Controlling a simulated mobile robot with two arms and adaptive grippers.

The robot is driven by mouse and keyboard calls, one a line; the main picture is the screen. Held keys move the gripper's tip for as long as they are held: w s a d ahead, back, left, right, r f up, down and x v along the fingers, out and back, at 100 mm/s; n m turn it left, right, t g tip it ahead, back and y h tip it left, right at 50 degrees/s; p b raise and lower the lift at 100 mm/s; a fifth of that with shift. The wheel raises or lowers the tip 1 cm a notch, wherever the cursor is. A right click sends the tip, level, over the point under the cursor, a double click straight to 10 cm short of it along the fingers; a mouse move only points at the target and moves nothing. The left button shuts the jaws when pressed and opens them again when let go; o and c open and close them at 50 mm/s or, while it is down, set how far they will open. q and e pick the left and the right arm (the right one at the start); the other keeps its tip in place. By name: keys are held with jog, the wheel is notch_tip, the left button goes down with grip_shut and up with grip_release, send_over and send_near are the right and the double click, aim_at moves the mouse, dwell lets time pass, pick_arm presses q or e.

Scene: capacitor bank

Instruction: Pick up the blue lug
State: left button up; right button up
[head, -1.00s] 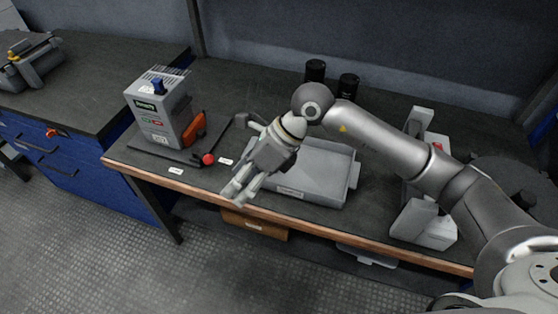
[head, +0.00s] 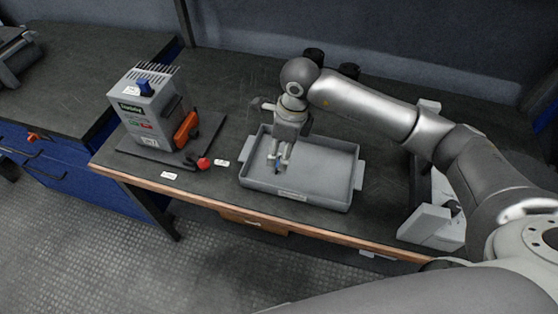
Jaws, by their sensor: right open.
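A small blue piece, which looks like the blue lug (head: 278,169), shows in the grey tray (head: 330,190) near its left side. My right gripper (head: 278,163) points down into the tray, with its fingertips right at the blue piece. The fingers are open, one to each side of the blue piece as seen from here. The fingers partly hide it, and I cannot tell whether they touch it. My left gripper is not in view.
A grey box unit (head: 152,112) with a blue knob on top and an orange part (head: 186,129) on its side stands left of the tray. A red knob (head: 204,163) lies before it. Black cylinders (head: 348,70) stand behind my right arm. Light grey equipment (head: 430,222) stands at right.

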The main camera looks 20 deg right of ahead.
jog(key=shift+f, duration=0.4)
jog(key=f, duration=0.4)
jog(key=shift+w+a+f+p, duration=0.1)
jog(key=shift+a+f+p, duration=0.05)
jog(key=shift+a+p, duration=0.2)
jog(key=shift+f, duration=0.25)
jog(key=c, duration=0.7)
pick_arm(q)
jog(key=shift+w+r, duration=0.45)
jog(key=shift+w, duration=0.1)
pick_arm(e)
jog(key=c, duration=0.6)
